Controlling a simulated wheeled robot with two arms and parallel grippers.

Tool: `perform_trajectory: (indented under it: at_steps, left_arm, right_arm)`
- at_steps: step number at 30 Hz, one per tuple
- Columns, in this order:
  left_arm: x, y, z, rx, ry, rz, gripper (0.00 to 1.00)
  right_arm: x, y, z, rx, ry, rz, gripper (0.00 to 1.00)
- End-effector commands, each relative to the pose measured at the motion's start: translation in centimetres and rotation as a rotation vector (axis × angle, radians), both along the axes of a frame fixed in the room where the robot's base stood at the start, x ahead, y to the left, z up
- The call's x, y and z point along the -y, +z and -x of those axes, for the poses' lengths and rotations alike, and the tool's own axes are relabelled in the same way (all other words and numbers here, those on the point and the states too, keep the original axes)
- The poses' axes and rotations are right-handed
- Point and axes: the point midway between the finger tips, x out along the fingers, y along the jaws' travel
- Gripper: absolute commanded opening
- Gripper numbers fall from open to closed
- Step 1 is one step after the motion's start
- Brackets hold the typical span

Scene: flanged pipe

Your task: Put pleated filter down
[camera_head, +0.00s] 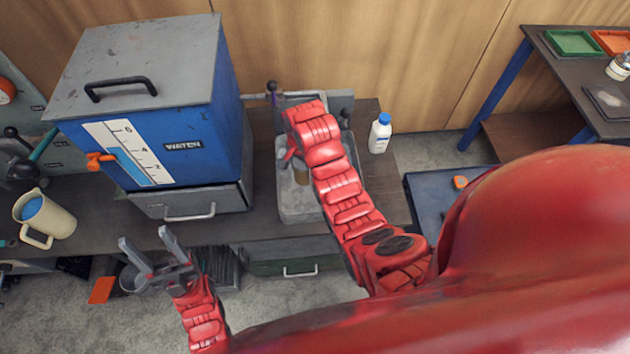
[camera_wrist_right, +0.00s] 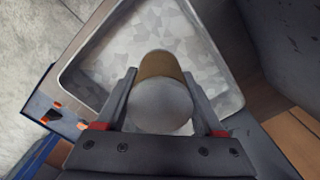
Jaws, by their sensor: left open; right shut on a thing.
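The pleated filter (camera_wrist_right: 161,102) is a short cylinder with a tan side and a pale grey round end, between the fingers of my right gripper (camera_wrist_right: 160,78). In the head view only a little of its tan side (camera_head: 302,174) shows beneath my right arm. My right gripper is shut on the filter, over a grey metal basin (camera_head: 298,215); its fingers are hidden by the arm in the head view. I cannot tell whether the filter touches the basin floor. My left gripper (camera_head: 144,238) is open and empty, in front of the bench edge.
A blue water tank (camera_head: 195,120) with a grey lid stands left of the basin. A white bottle with a blue cap (camera_head: 380,134) stands to the right. A cream jug (camera_head: 45,217) is at the far left. A dark side table (camera_head: 595,85) holds small trays.

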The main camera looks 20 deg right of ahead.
Motion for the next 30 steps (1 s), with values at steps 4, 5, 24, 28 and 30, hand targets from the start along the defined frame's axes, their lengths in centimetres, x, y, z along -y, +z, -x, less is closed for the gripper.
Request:
perform_trajectory:
  at_steps: [4, 5, 24, 28, 30]
  left_arm:
    - [0.0, -2.3, 0.0, 0.0, 0.0, 0.0, 0.6]
    - [0.0, -2.8, 0.0, 0.0, 0.0, 0.0, 0.6]
    - [0.0, 0.4, 0.0, 0.0, 0.0, 0.0, 0.6]
    - [0.0, 0.4, 0.0, 0.0, 0.0, 0.0, 0.6]
    - [0.0, 0.4, 0.0, 0.0, 0.0, 0.0, 0.6]
  right_arm:
    - [-0.1, -2.9, 0.1, 0.0, -0.006, 0.0, 0.09]
    - [-0.1, -3.6, 0.1, -0.001, -0.006, 0.0, 0.09]
    - [0.0, -9.6, 0.2, -0.005, -0.004, 0.001, 0.09]
    - [0.0, -9.9, 0.0, 0.0, -0.004, 0.001, 0.09]
    - [0.0, -9.9, 0.1, 0.0, -0.004, 0.001, 0.09]
